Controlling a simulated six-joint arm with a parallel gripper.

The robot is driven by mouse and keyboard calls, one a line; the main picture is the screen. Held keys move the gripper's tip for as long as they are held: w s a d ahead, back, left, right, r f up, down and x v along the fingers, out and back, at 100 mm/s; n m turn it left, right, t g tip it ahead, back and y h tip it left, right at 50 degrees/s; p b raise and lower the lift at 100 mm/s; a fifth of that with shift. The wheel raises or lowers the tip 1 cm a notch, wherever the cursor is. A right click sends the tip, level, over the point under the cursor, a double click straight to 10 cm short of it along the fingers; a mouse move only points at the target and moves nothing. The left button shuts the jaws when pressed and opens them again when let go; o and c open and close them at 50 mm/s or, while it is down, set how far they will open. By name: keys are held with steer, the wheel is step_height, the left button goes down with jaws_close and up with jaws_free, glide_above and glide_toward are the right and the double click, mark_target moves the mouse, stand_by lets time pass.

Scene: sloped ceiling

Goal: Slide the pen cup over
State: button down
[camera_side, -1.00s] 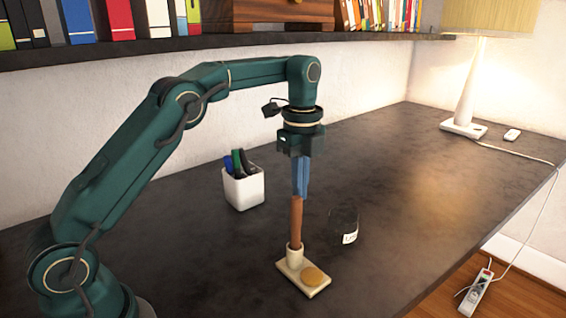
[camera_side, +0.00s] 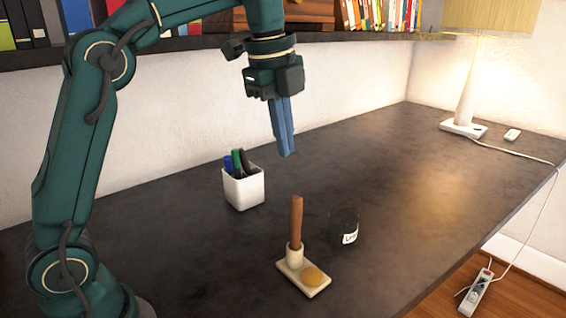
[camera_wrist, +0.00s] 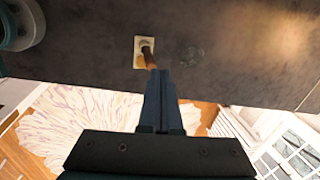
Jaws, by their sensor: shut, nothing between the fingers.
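The pen cup (camera_side: 244,188) is a white, squarish holder with blue, green and dark pens in it. It stands upright on the dark desk, left of centre in the side view. My gripper (camera_side: 287,154) is above the desk, to the right of the cup and higher, apart from it. Its blue fingers are together with nothing between them. In the wrist view the shut fingers (camera_wrist: 162,80) point toward the wooden stick; I cannot make out the pen cup there.
A cream holder (camera_side: 318,291) with a brown wooden stick (camera_side: 296,219) stands in front, beside a dark labelled jar (camera_side: 344,227). The holder also shows in the wrist view (camera_wrist: 138,42). A lamp (camera_side: 463,126) stands at the far right. A bookshelf (camera_side: 190,43) overhangs the back. The desk's right side is mostly clear.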

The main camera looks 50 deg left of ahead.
steer(key=s+r+n, duration=0.1)
steer(key=s, duration=0.2)
steer(key=m+g+y, duration=0.2)
steer(key=y, duration=0.1)
glide_above(253, 209)
steer(key=d, duration=0.8)
step_height(253, 209, down, 15)
steer(key=x, duration=0.9)
steer(key=shift+s+f, duration=0.15)
steer(key=shift+s, duration=0.1)
steer(key=a, duration=0.3)
steer(key=shift+a, duration=0.1)
steer(key=shift+w+a, duration=0.1)
steer(key=shift+a, duration=0.3)
